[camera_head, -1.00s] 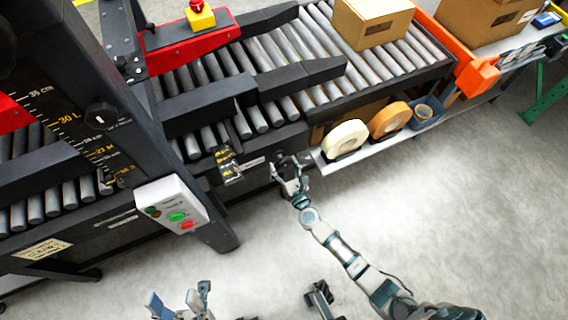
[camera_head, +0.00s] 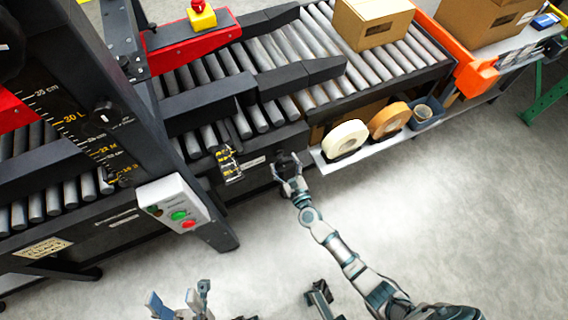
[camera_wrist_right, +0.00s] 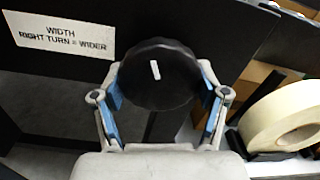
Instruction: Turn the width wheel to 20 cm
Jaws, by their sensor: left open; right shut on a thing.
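The width wheel (camera_wrist_right: 158,84) is a round black knob with a short white mark, on the dark side of the machine. In the right wrist view it sits between my right gripper's blue-padded fingers (camera_wrist_right: 160,102), which are shut on it. In the head view the wheel (camera_head: 286,160) is small and partly covered by that gripper (camera_head: 288,176). A label (camera_wrist_right: 58,37) beside it reads "WIDTH RIGHT TURN = WIDER". A yellow-marked scale (camera_head: 228,163) lies left of the wheel; its reading is too small to tell. My left gripper (camera_head: 178,303) is open and empty at the bottom.
A shelf right of the wheel holds a cream tape roll (camera_head: 345,139) and an orange-brown roll (camera_head: 390,120). A control box (camera_head: 174,205) with green and red buttons hangs at the left. A cardboard box (camera_head: 372,22) rests on the rollers. The floor in front is clear.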

